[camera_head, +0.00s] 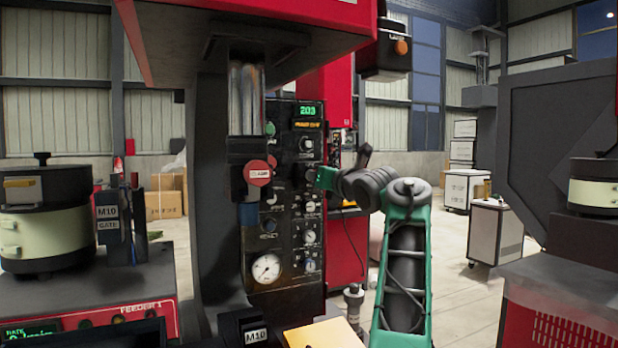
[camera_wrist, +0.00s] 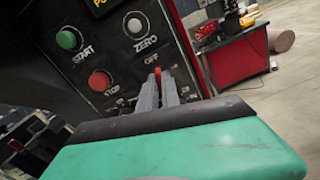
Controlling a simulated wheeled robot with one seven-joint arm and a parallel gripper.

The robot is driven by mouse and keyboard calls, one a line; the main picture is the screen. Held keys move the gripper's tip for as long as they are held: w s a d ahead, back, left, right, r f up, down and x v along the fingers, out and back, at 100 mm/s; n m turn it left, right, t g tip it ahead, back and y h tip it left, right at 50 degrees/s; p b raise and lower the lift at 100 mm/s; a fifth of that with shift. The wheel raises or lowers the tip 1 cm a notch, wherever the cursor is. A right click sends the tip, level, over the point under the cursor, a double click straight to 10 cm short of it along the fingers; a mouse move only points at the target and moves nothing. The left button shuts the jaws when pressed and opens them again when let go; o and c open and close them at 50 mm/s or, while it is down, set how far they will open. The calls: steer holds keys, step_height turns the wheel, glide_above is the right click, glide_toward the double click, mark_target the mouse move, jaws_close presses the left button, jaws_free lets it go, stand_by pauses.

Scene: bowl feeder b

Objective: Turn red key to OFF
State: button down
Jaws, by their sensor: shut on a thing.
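The red key (camera_wrist: 158,74) shows in the wrist view as a small red sliver between the two grey fingertips of my gripper (camera_wrist: 160,80). My gripper is shut on it. The OFF label (camera_wrist: 151,57) is just above the key, and part of another label lies to its right. The fingers hide most of the key, so I cannot tell exactly where it points. In the head view my gripper (camera_head: 322,178) reaches the right side of the black control panel (camera_head: 283,250); the key cannot be made out there.
In the wrist view a green START button (camera_wrist: 69,39), a red STOP button (camera_wrist: 100,80) and a ZERO knob (camera_wrist: 136,24) sit close by. In the head view a round gauge (camera_head: 267,268) is lower on the panel. A feeder bowl (camera_head: 45,232) stands at left.

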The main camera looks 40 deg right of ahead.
steer(key=n+b, duration=0.1)
steer(key=n, duration=0.2)
steer(key=shift+n, duration=0.4)
steer(key=c, duration=1.5)
jaws_free()
steer(key=b+v, duration=0.3)
steer(key=v, duration=0.4)
steer(key=shift+b, duration=0.35)
